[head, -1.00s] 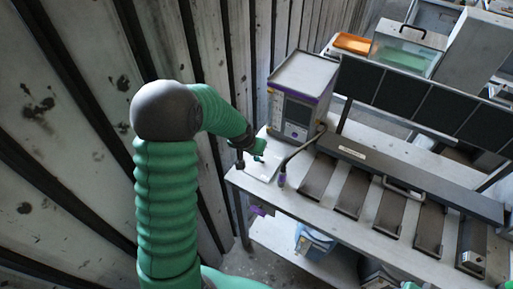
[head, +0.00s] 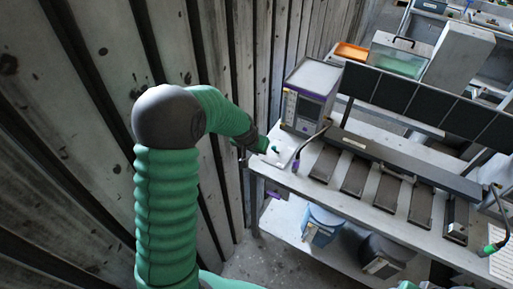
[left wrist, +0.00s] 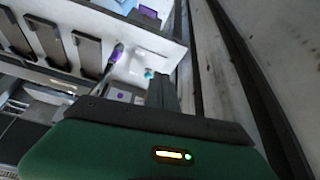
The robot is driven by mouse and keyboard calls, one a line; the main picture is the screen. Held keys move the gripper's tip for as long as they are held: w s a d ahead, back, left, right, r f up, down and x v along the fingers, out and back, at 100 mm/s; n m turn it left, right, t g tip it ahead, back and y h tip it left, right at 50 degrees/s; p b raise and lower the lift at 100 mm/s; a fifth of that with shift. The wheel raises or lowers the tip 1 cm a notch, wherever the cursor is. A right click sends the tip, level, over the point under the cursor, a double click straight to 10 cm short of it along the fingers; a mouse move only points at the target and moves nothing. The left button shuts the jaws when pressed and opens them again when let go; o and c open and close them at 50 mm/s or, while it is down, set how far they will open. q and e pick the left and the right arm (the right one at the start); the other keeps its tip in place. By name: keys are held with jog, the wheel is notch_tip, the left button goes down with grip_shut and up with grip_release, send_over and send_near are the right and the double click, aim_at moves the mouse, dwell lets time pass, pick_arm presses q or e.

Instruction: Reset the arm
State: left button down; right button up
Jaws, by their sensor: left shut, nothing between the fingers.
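My left arm, green and ribbed with a grey elbow, rises at the left of the head view. Its gripper (head: 262,146) is at the left end of the workbench (head: 345,203), beside the grey box-shaped device (head: 309,95). In the left wrist view the dark fingers (left wrist: 162,92) of my left gripper look closed together, with nothing held. A small teal item (left wrist: 149,73) lies on the white bench end beyond them. A dark handle with a purple tip (left wrist: 117,52) lies near it.
A panelled wall (head: 90,130) runs close along the left of my arm. Dark slotted plates (head: 358,175) and a long grey bar fill the bench top. Bins (head: 322,222) stand on the shelf below. A clear box (head: 400,58) stands behind.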

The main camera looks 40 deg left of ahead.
pick_arm(q)
jog(key=s+d+f+m+g+b, duration=0.1)
jog(key=s+d+f+b, duration=0.2)
jog(key=s+d, duration=0.5)
jog(key=s+d+f+m+g+h+b, duration=0.1)
jog(key=s+d+f+m+b, duration=0.1)
jog(key=s+d, duration=0.6)
jog(key=shift+s+d+f+b, duration=0.3)
jog(key=shift+s+f+b, duration=0.15)
jog(key=shift+s+b, duration=0.75)
pick_arm(e)
jog(key=s+x, duration=0.1)
jog(key=x, duration=0.6)
jog(key=shift+f, duration=0.35)
pick_arm(q)
jog(key=shift+d, duration=0.1)
pick_arm(e)
jog(key=shift+s+d, duration=0.1)
jog(key=shift+s, duration=0.1)
pick_arm(q)
jog(key=shift+d, duration=0.15)
pick_arm(e)
jog(key=shift+w+d, duration=0.1)
jog(key=shift+d, duration=0.05)
